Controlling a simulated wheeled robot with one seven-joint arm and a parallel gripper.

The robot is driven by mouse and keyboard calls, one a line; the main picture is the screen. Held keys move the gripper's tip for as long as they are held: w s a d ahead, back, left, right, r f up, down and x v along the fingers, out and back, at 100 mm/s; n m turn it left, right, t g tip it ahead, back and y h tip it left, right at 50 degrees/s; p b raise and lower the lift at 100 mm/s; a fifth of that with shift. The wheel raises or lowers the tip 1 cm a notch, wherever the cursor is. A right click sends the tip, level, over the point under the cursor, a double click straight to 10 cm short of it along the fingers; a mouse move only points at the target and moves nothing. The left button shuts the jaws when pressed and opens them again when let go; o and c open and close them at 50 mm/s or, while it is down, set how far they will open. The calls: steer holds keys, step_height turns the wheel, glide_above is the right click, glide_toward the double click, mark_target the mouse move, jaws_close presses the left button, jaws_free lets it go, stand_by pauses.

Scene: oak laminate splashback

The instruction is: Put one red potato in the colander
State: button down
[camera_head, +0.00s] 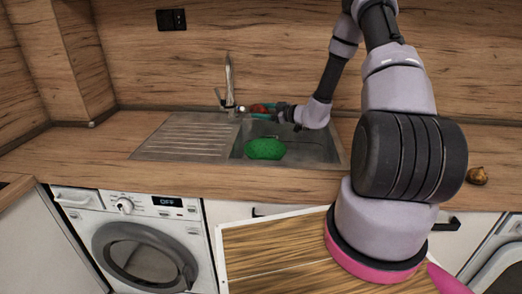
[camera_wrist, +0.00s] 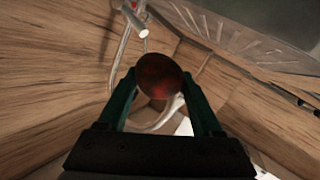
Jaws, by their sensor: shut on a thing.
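A red potato (camera_head: 258,108) is held up above the back part of the sink, near the tap. In the wrist view, the dark red, round potato (camera_wrist: 158,77) sits between the two green fingertips of my gripper (camera_wrist: 160,88). My gripper (camera_head: 268,110) is shut on it. A green, rounded thing (camera_head: 265,149), which looks like the colander, is in the sink basin, below and in front of my gripper. Its inside cannot be made out. The wrist view does not clearly show the colander.
The metal tap (camera_head: 229,85) rises behind the sink, close left of the held potato. A ribbed drainboard (camera_head: 187,138) lies left of the basin (camera_head: 325,146). A small brown-yellow thing (camera_head: 477,176) rests on the counter at the right. The left wooden counter (camera_head: 85,160) is clear.

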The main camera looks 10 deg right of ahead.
steer(key=shift+s+a+f+n+g+y, duration=0.1)
steer(key=shift+f+n+g+y, duration=0.3)
steer(key=shift+f+n, duration=0.15)
step_height(320, 180, down, 14)
steer(key=w+a, duration=0.2)
steer(key=shift+w+a+f, duration=0.25)
steer(key=shift+w+a, duration=0.1)
steer(key=shift+f, duration=0.1)
steer(key=shift+f, duration=0.1)
steer(key=shift+c, duration=0.2)
jaws_free()
steer(key=shift+f, duration=0.1)
